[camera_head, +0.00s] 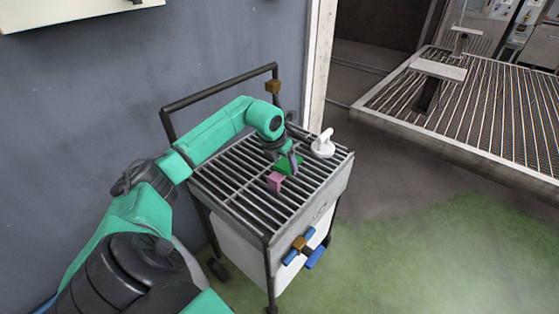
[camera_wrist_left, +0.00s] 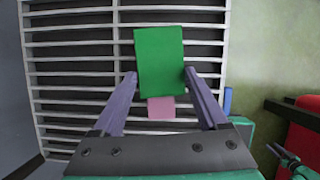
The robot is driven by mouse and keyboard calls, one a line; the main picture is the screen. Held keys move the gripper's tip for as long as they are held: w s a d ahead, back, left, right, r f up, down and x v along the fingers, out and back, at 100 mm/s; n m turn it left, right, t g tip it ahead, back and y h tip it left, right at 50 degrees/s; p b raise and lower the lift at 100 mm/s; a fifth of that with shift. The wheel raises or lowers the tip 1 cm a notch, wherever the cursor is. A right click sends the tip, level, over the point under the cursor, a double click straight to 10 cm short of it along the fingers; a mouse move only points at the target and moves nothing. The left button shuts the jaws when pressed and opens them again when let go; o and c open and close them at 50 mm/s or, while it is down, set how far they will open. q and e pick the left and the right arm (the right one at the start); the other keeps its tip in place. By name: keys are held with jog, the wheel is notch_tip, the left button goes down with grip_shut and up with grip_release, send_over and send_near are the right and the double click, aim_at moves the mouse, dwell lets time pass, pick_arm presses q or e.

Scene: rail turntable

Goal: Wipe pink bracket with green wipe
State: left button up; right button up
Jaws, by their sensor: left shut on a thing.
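The pink bracket (camera_head: 275,181) lies on the slatted top of a cart. The green wipe (camera_head: 291,164) is right by it, held by my left gripper (camera_head: 294,166). In the left wrist view the green wipe (camera_wrist_left: 160,60) is a flat rectangle between the two purple fingers of the gripper (camera_wrist_left: 160,76). The pink bracket (camera_wrist_left: 161,107) shows below the wipe's edge there, partly hidden by it. Whether the wipe touches the bracket I cannot tell.
The cart's slatted top (camera_head: 235,183) has bare room left of the bracket. A white handled object (camera_head: 323,146) stands near its right edge. A handle bar (camera_head: 220,87) rises at the back by the grey wall (camera_head: 90,100). A large grated table (camera_head: 480,105) stands at the right.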

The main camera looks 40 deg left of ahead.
aim_at(276, 175)
pick_arm(q)
jog(key=s+b, duration=0.2)
jog(key=s, duration=0.1)
jog(key=s+b, duration=0.1)
jog(key=shift+s+f, duration=0.25)
jog(key=shift+f, duration=0.15)
jog(key=shift+s+d+r+b, duration=0.1)
jog(key=shift+s+r+b, duration=0.05)
jog(key=shift+s+b, duration=0.15)
jog(key=shift+d+r, duration=0.1)
jog(key=shift+r, duration=0.05)
jog(key=shift+w+r+p, duration=0.25)
jog(key=shift+p, duration=0.2)
jog(key=w+p, duration=0.2)
jog(key=w, duration=0.2)
jog(key=shift+a, duration=0.2)
jog(key=shift+w+f+p, duration=0.1)
jog(key=shift+w+p, duration=0.2)
jog(key=shift+w, duration=0.05)
